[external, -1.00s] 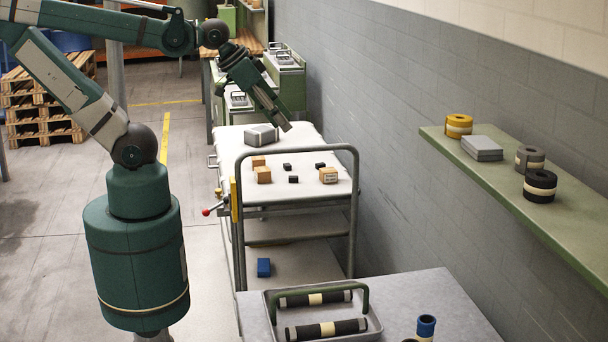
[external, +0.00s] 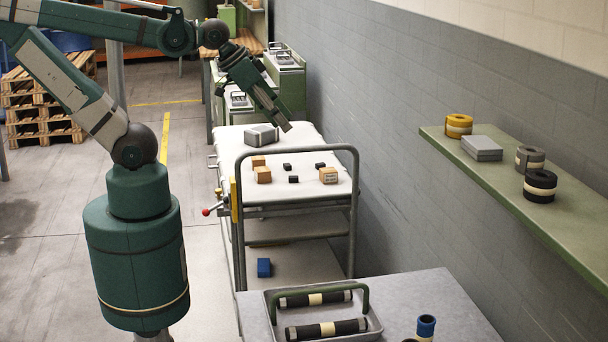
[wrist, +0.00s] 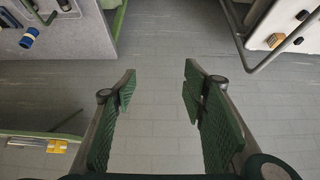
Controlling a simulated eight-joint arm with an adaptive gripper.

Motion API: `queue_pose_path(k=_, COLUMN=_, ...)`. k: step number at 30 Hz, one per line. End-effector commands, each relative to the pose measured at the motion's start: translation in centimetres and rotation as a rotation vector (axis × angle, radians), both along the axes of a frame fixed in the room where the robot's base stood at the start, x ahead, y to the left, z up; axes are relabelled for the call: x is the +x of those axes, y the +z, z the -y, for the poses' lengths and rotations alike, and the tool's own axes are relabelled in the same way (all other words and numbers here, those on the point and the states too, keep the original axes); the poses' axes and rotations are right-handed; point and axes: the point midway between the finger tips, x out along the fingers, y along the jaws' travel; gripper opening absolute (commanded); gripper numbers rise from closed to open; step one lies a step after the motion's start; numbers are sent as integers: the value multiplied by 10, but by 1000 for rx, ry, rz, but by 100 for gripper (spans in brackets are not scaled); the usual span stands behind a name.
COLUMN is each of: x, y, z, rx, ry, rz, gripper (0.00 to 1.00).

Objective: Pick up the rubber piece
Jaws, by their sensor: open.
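Several small black blocks lie on the white top of the cart (external: 232,148); one black block (external: 293,179) is at the front, one (external: 287,166) behind it and one (external: 320,166) to the right. They may be rubber pieces; I cannot tell for sure. My gripper (external: 287,127) is above the far right part of the cart top, tilted toward the wall. In the wrist view its two green pads (wrist: 158,92) are wide apart with nothing between them. A black block (wrist: 302,15) shows at the upper right there.
Orange-brown boxes (external: 263,175) (external: 328,175) and a grey case (external: 261,135) share the cart top. A metal rail (external: 297,150) rises at its near end. A shelf (external: 570,215) with rolls runs along the grey wall. A tray (external: 270,320) sits on the near table.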

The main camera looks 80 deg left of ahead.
Motion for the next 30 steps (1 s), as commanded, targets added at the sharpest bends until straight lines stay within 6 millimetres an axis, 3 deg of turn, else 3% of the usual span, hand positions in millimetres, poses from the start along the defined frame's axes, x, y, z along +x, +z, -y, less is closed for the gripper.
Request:
queue_pose_path(k=14, x=14, y=1, z=-12, rx=-11, ry=44, rz=-19, gripper=43)
queue_pose_path(k=30, x=75, y=-4, z=-80, rx=-65, ry=253, rz=-113, gripper=43)
